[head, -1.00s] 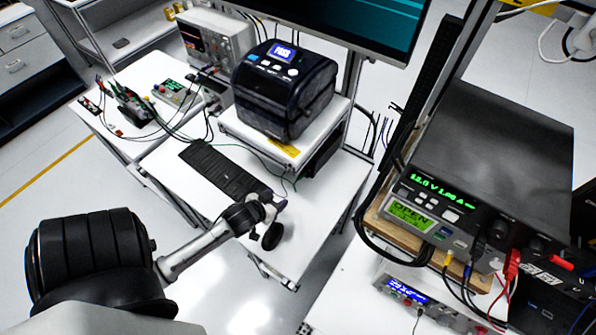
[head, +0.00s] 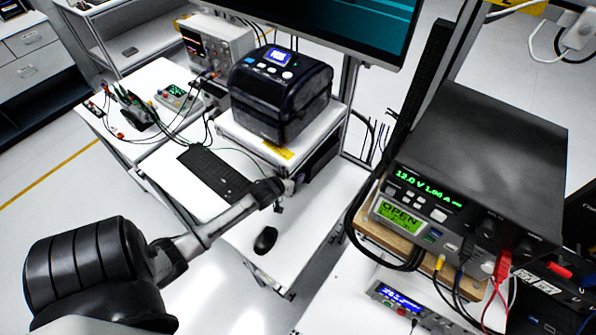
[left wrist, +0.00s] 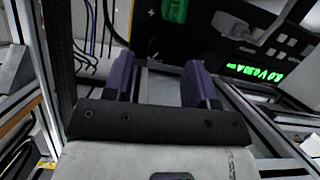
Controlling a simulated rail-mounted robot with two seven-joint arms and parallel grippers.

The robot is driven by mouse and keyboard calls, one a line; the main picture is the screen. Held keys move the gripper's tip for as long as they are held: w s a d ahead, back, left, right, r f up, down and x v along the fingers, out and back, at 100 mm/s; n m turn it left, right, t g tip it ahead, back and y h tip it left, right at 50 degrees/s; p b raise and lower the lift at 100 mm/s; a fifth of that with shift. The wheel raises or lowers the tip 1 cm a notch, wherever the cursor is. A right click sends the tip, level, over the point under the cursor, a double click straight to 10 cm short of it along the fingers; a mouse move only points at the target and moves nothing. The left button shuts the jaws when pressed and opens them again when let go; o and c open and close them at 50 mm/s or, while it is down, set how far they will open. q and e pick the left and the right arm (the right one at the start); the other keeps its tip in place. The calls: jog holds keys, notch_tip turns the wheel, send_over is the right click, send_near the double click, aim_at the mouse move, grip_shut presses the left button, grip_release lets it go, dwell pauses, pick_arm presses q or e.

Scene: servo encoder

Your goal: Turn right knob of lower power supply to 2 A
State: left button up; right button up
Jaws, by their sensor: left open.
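A black power supply (head: 490,150) stands at the right in the head view. Its green display (head: 425,187) seems to read 12.0 V and about 1.9 A, but the last digits are unclear. Dark knobs (head: 489,227) sit on its front, hard to make out against the black panel. A grey unit with a green "OPEN" screen (head: 399,215) is directly below. I cannot tell which unit counts as the lower supply. My left gripper (head: 287,197) is left of the supply, over the white table and apart from it. The left wrist view shows its two purple fingers (left wrist: 158,70) apart and empty.
A label printer (head: 281,92), keyboard (head: 215,172) and mouse (head: 265,240) are on the white table. Cables and red plugs (head: 502,266) hang before the supply's front. A small blue-display unit (head: 400,299) lies below. Open space separates my left gripper from the supply.

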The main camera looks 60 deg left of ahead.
aim_at(300, 171)
pick_arm(q)
jog(key=shift+x, duration=1.6)
jog(key=shift+d, duration=0.1)
jog(key=shift+c, duration=0.5)
jog(key=c, duration=0.8)
jog(key=shift+c, duration=0.2)
